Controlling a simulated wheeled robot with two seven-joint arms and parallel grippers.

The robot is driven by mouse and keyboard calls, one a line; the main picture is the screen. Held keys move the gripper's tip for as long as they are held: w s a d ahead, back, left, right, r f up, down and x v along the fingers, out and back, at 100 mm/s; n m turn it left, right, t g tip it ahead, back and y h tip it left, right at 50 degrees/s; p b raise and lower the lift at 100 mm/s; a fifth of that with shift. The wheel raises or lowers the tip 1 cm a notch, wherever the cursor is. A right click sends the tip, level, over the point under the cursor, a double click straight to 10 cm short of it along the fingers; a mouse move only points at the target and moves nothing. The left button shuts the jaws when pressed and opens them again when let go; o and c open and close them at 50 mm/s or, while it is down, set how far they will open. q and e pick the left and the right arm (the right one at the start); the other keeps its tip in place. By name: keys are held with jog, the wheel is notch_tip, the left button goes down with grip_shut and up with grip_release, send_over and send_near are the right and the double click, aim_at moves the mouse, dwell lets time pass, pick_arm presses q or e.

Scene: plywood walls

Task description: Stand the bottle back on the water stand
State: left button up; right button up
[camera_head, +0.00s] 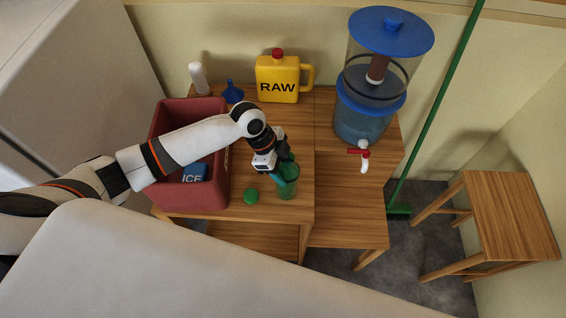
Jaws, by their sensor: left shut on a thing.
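A green see-through bottle (288,188) is near the front right edge of the wooden table. My left gripper (286,168), with dark green fingers, is shut on its upper part from the back left. The bottle looks close to upright. I cannot tell whether its base touches the tabletop. A green cap (250,196) lies on the table just left of the bottle. The wooden water stand (345,208) is to the right, with a lower step in front. The blue-lidded water dispenser (372,110) stands on its upper part, its red-handled tap (361,152) above the step. My right gripper is not in view.
A red cooler box (190,205) with a blue ICE pack (196,172) stands under my left arm. A yellow RAW jug (280,78), blue funnel (232,92) and white bottle (198,77) are at the back. A green pole (436,105) and wooden stool (510,215) are right. The lower step is clear.

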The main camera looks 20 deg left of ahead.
pick_arm(q)
jog(key=o, duration=1.7)
jog(key=shift+f, duration=0.1)
jog(key=b+v, duration=0.1)
jog(key=v, duration=1.1)
jog(key=shift+b, duration=0.4)
